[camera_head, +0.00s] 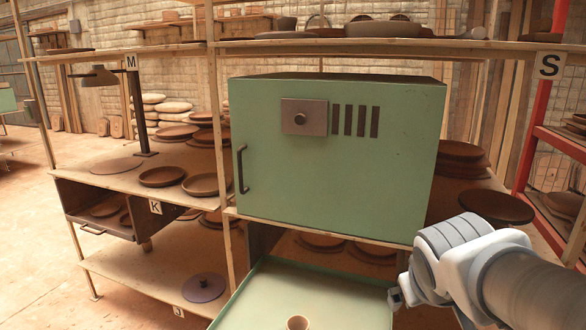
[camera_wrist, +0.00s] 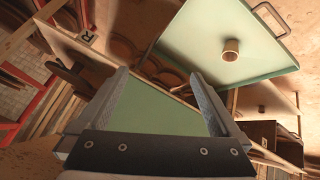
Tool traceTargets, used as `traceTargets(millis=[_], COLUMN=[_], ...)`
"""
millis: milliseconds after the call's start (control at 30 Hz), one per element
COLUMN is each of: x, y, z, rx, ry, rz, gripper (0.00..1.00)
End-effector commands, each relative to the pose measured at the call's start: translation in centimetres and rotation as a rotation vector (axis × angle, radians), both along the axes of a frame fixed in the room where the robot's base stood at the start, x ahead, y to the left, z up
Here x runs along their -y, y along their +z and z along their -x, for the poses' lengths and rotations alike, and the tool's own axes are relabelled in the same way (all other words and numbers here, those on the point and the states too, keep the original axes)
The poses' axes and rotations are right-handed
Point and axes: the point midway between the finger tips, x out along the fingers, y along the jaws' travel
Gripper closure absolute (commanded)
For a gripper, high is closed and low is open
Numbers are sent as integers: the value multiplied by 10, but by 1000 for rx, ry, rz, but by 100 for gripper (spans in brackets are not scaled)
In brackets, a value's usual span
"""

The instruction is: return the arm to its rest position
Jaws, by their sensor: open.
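My gripper (camera_wrist: 165,95) is open in the wrist view, with its two fingers apart and nothing between them. In the head view my grey and white arm comes in from the lower right, and its end is beside the right edge of a pale green tray (camera_head: 310,290). The tray also shows in the wrist view (camera_wrist: 190,45), with a small brown cup (camera_wrist: 231,50) on it. The cup shows at the bottom edge of the head view (camera_head: 297,323). I cannot tell whether my gripper touches the tray.
A green cabinet (camera_head: 390,150) with a dark handle (camera_head: 242,168) stands shut above the tray. Wooden shelves with brown dishes (camera_head: 162,176) stand to the left. A red rack (camera_head: 526,145) stands at the right. Open floor (camera_head: 30,225) lies at the far left.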

Motion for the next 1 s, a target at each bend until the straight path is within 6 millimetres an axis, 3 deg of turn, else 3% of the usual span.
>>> traceTargets(millis=[100,333,400,800,1000], x=[-21,-64,-63,-62,-62], y=[2,-3,23,118,151], z=[39,104,101,100,100], rx=[-28,-108,-112,-111,-110], ry=[-39,-46,-49,-51,-50], rz=[-111,-324,-317,-314,-313], gripper=[0,0,0,0,0])
